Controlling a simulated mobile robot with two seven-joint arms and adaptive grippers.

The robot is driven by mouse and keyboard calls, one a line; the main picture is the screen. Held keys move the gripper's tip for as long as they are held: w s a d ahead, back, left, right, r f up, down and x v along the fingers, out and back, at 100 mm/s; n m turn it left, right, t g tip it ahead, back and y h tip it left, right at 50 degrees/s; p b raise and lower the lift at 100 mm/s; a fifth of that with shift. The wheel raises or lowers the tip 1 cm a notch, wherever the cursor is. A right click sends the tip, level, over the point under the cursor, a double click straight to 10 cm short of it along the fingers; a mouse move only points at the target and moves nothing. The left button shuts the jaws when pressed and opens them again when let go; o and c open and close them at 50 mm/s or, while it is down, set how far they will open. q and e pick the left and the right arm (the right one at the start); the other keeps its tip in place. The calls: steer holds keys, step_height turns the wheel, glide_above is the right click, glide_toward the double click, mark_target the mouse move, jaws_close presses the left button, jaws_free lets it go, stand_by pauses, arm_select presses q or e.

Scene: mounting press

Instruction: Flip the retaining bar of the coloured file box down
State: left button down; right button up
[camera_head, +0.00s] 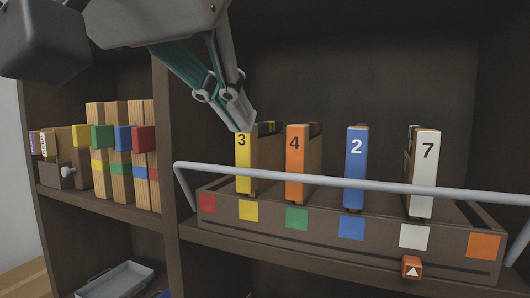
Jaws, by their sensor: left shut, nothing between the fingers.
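The file box (322,224) is a low brown box with coloured squares along its front, standing on a dark shelf. Its retaining bar (320,182) is a pale grey rod. It runs across in front of the files, above the box's front panel, with a bent side arm at the left end; its right end leaves the picture. My left gripper (241,125) comes down from the top left, shut and empty. Its tips overlap the top of the yellow file 3 (243,165); I cannot tell whether they touch. The gripper is above the bar. My right gripper is not in view.
An orange file 4 (295,155), a blue file 2 (355,168) and a white file 7 (424,175) stand in the box. An orange arrow marker (412,267) sits low on the front. A divider (170,130) separates banded wooden files (118,160) at left. A grey tray (115,282) lies below.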

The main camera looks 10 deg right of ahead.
mark_target(266, 172)
arm_select(q)
steer(key=x, duration=1)
stand_by(0.4)
